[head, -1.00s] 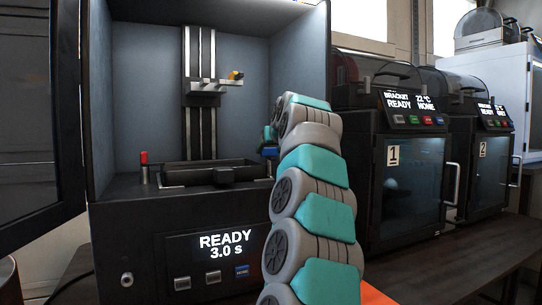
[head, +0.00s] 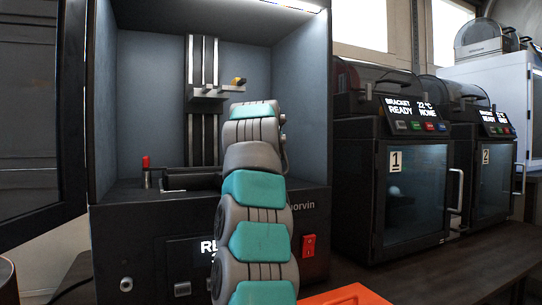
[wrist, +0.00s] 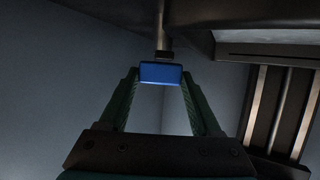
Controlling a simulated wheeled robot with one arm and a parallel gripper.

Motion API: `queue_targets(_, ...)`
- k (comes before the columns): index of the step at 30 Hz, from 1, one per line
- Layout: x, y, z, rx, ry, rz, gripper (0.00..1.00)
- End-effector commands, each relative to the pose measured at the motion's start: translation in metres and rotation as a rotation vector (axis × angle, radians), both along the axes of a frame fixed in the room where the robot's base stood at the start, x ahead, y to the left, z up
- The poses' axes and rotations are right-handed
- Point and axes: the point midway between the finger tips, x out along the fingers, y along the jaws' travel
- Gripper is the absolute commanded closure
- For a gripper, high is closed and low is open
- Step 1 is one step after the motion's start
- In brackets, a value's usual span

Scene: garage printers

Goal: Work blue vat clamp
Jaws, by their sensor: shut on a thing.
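The blue vat clamp (wrist: 161,73) shows in the wrist view as a blue block below a grey post. My gripper (wrist: 160,80) is shut on it, with one green finger at each side. In the head view my arm hides the clamp and the gripper. The dark vat (head: 190,180) lies on the printer's deck, its right part hidden behind my arm. A red clamp (head: 146,161) stands upright on a post left of the vat.
The resin printer's door (head: 40,120) stands open at the left. A vertical rail (head: 203,110) with a build arm rises behind the vat. Printer 1 (head: 415,195) and printer 2 (head: 490,180) stand at the right. An orange tray (head: 345,294) lies at the front.

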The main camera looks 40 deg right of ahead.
Motion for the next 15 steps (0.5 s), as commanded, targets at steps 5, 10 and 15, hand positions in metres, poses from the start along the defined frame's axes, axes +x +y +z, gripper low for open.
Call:
queue_targets(5,0.0010,0.0001,0.0009,-0.004,-0.002,-0.037,0.91)
queue_targets(10,0.0011,0.0009,0.0022,-0.004,-0.002,-0.071,0.91)
queue_targets(15,0.0013,0.0013,0.0014,-0.002,-0.001,-0.108,0.91)
